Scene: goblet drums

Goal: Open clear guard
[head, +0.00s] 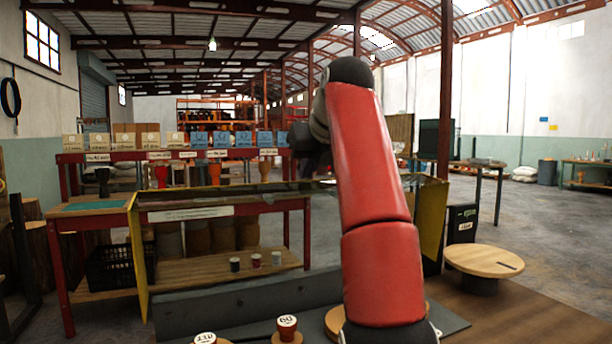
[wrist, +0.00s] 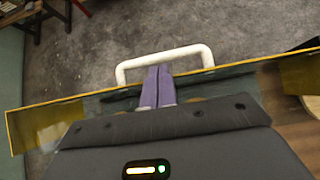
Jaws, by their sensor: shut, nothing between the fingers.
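The clear guard (head: 250,225) stands across the middle of the head view, a see-through panel between yellow side plates, with a white label strip at its upper left. It looks closed and upright. In the wrist view its yellow top edge (wrist: 60,102) runs across the picture, and a white U-shaped handle (wrist: 165,62) rises beyond that edge. My gripper (wrist: 158,70) has its purple fingers shut together and empty. Their tips appear inside the handle's loop, just short of its bar; I cannot tell whether they touch. In the head view my red arm hides the guard's right part.
Behind the guard is a red-framed rack (head: 225,155) with boxes and goblet drums. Stamp-like pieces (head: 287,326) stand in front of the guard. A round wooden disc (head: 485,260) stands at right. Open floor lies beyond on the right.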

